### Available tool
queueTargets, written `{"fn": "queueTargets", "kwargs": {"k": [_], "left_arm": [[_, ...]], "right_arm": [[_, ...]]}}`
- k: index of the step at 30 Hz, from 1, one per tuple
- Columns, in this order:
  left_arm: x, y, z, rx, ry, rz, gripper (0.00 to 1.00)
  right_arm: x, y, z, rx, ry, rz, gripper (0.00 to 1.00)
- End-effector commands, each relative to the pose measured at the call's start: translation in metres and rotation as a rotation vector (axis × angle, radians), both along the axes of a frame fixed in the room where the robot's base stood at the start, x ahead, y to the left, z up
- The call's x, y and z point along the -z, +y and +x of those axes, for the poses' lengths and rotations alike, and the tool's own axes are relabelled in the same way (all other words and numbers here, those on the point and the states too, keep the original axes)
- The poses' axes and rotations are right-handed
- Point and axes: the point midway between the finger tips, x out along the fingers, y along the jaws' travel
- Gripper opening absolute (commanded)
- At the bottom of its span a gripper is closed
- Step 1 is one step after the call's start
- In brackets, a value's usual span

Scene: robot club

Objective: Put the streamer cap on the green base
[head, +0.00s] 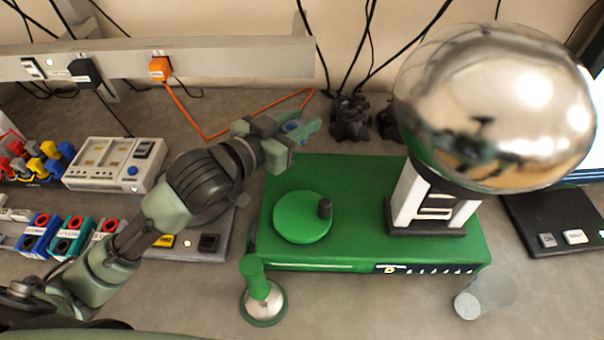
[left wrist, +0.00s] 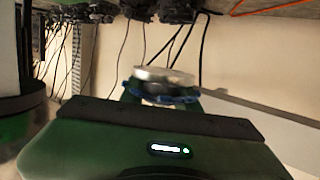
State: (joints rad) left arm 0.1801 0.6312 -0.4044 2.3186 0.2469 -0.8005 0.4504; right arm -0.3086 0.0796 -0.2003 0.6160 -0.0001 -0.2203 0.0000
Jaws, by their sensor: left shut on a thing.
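My left gripper (head: 284,130) is shut on a small blue-edged thing (head: 292,126), probably the streamer cap, in the air near the back left corner of the green base. In the left wrist view the held thing (left wrist: 163,86) has a pale, shiny round part and a ragged blue rim; the fingers hide part of it. The green base (head: 350,185) is a wide box on the bench with a round green disc (head: 301,217) and dark knob on its left part. A big mirror ball (head: 495,105) stands on a white column on its right part. My right gripper is not in view.
A power supply (head: 114,165) and coloured connectors lie left. Black clumps (head: 350,118) and an orange cable lie behind. A black panel (head: 555,225) is at right.

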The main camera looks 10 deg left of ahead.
Motion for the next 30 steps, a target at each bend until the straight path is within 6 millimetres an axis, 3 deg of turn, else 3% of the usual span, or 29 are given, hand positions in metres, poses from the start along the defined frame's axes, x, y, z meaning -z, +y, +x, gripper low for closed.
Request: {"fn": "queueTargets", "kwargs": {"k": [3,9,15,19,30], "left_arm": [[-0.029,-0.007,0.015,0.125,-0.014,0.007,0.0],[-0.076,-0.012,0.016,0.271,-0.007,0.004,0.0],[-0.094,-0.013,0.012,0.33,0.003,-0.002,0.0],[-0.073,-0.014,0.011,0.336,0.011,-0.005,0.0],[0.024,-0.014,0.01,0.334,0.011,-0.006,0.0]], "right_arm": [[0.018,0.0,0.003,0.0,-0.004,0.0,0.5],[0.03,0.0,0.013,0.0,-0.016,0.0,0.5],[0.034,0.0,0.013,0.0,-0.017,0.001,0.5],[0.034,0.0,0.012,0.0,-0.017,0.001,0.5],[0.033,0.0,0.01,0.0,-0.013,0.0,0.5]]}}
